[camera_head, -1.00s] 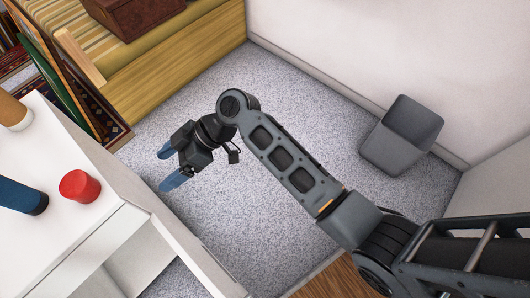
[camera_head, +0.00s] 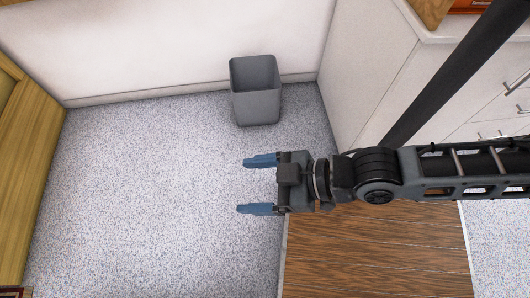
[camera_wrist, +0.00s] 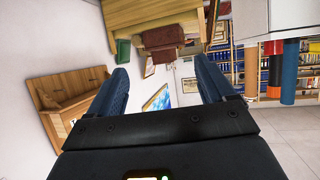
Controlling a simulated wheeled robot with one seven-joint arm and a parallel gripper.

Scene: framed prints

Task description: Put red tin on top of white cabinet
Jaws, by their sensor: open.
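My gripper (camera_head: 243,185) is open and empty, held above the speckled floor and pointing left. Its two blue fingers also show in the wrist view (camera_wrist: 160,66), with nothing between them. The wrist picture is upside down; a white unit (camera_wrist: 285,20) is at its upper right. The head view does not show the tin. A white cabinet with drawers (camera_head: 480,100) stands at the right; I cannot tell which white unit is the task's.
A grey bin (camera_head: 256,90) stands by the back wall. A wooden piece (camera_head: 30,135) borders the left. A red-orange object (camera_head: 474,6) lies at the top right edge. Brown wood planks (camera_head: 375,250) are below my arm. The floor (camera_head: 150,190) left of my gripper is clear.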

